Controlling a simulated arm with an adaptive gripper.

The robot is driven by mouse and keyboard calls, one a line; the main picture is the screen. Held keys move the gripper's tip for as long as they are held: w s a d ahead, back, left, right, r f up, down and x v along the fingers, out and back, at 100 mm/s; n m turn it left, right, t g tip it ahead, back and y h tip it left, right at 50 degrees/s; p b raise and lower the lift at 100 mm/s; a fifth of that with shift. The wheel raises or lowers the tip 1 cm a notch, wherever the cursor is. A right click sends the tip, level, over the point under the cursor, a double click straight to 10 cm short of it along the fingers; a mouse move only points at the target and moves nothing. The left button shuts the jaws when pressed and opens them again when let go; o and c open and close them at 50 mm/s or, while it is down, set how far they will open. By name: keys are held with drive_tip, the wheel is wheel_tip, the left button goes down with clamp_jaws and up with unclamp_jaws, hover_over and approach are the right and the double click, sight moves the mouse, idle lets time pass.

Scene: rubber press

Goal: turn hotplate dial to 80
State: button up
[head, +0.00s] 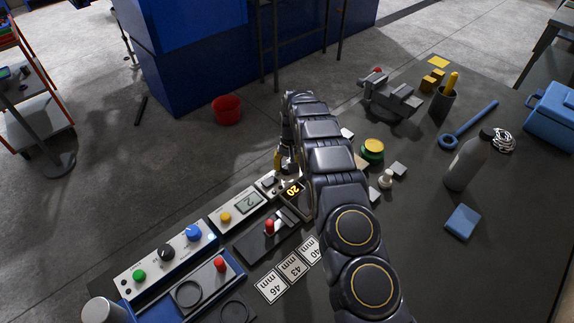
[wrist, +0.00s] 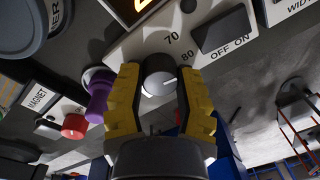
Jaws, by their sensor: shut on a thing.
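The hotplate dial (wrist: 159,82) is a small round knob with a white pointer line, on a pale panel (wrist: 137,43) printed 70 and 80. My gripper (wrist: 159,76) has a yellow finger on each side of the dial and is shut on it. The pointer appears to lie toward the right, on the 80 side, but its exact reading cannot be told. In the head view the gripper (head: 280,160) is mostly hidden by my arm, and the dial is hidden. The hotplate display (head: 292,189) reads 20 in orange.
A black OFF ON switch (wrist: 224,30) sits right of the dial. In the head view, a control box (head: 165,256), a grey bottle (head: 465,163) and a blue block (head: 463,222) stand on the table.

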drive_tip(key=shift+d+f+m, duration=0.1)
drive_tip(key=shift+m, duration=0.5)
drive_tip(key=o, duration=1.1)
drive_tip(key=shift+o, duration=0.2)
wheel_tip(320, 180, up, 12)
drive_tip(key=shift+d, duration=0.3)
